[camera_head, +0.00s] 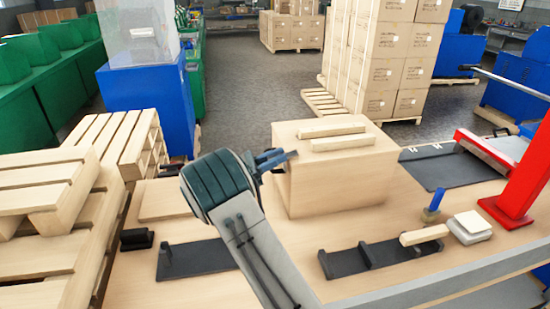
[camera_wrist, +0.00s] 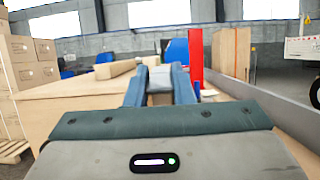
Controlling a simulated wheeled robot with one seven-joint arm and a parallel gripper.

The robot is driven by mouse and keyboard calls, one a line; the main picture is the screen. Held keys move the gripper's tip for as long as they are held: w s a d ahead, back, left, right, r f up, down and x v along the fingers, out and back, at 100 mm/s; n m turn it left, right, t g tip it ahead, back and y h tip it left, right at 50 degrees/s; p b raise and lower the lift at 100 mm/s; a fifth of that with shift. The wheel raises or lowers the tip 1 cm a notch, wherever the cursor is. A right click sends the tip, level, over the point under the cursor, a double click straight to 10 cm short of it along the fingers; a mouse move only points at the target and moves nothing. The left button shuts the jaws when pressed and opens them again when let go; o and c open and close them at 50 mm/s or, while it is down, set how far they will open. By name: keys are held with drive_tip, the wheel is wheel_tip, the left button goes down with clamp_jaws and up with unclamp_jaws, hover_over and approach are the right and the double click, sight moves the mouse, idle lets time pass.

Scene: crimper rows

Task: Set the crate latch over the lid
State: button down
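The wooden crate (camera_head: 330,185) stands on the workbench, its lid (camera_head: 362,147) on top with two pale wooden bars. My gripper (camera_head: 276,159) is at the crate's upper left edge, about level with the lid. In the wrist view, the two blue-grey fingers of my gripper (camera_wrist: 160,82) stand apart with a grey piece, seemingly the crate latch (camera_wrist: 160,76), filling the gap between them. A dark grey tip of it shows past the fingers in the head view. How the latch joins the crate is hidden. The crate (camera_wrist: 70,105) also shows at left in the wrist view.
Dark holders lie on the bench (camera_head: 310,235) at left (camera_head: 200,259) and front right (camera_head: 375,258). A wooden-handled tool (camera_head: 425,234) and a blue peg (camera_head: 433,207) are at right. A red post (camera_head: 525,175) stands at the right edge. Pallets (camera_head: 60,190) are stacked at left.

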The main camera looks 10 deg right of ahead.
drive_tip(key=shift+d+r+y+p, duration=0.2)
drive_tip(key=shift+r+y+p, duration=0.3)
drive_tip(key=shift+y+p, duration=0.3)
drive_tip(key=shift+d+f+y+p, duration=0.15)
drive_tip(key=shift+d+y+p, duration=0.1)
drive_tip(key=shift+y+p, duration=0.4)
drive_tip(key=c, duration=1.2)
unclamp_jaws()
drive_tip(key=shift+c, duration=0.2)
drive_tip(key=a+f+b, duration=0.2)
drive_tip(key=a, duration=1.1)
drive_tip(key=shift+a, duration=0.35)
drive_tip(key=shift+f, duration=0.15)
